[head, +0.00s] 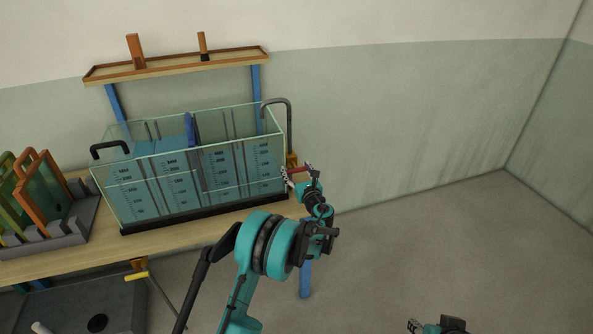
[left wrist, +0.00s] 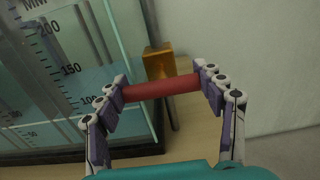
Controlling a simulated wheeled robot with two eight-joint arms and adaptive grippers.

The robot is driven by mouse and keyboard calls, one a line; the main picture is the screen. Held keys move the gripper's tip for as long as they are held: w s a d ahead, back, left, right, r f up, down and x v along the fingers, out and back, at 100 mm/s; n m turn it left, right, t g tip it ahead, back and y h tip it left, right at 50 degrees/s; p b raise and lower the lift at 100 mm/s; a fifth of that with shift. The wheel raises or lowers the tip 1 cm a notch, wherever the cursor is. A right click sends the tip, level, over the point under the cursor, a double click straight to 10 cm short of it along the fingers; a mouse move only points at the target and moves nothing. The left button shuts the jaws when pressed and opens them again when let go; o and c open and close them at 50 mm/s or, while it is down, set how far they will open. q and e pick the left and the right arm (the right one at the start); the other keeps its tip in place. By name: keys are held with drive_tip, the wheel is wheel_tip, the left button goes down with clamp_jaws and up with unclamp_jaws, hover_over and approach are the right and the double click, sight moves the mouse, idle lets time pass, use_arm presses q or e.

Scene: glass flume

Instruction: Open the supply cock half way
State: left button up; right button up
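The supply cock shows at the right end of the glass flume (head: 215,205). It has a brass body (head: 292,159) and a red bar handle (head: 299,170); in the left wrist view the handle (left wrist: 162,88) lies in front of the brass body (left wrist: 158,64). My left gripper (head: 300,176) is at the handle. In the left wrist view its fingers (left wrist: 162,92) are wide apart, one near each end of the red bar, with the bar spanning between them. Whether the pads touch it, I cannot tell.
A grey bent pipe (head: 290,125) rises behind the cock. A rack of coloured framed panels (head: 45,235) stands at the left of the bench (head: 160,240). A wall shelf (head: 175,67) hangs above. A yellow-handled valve (head: 137,276) sits below the bench. Floor at right is clear.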

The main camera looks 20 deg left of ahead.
use_arm(q)
drive_tip(key=shift+n, duration=0.4)
drive_tip(key=n+b, duration=0.1)
drive_tip(key=n, duration=0.2)
drive_tip(key=shift+a+n, duration=0.1)
drive_tip(key=shift+n, duration=0.2)
drive_tip(key=shift+s+n, duration=0.1)
drive_tip(key=shift+n, duration=1.9)
drive_tip(key=shift+a, duration=0.1)
drive_tip(key=o, duration=1.2)
drive_tip(key=shift+f, duration=0.1)
drive_tip(key=shift+c, duration=0.2)
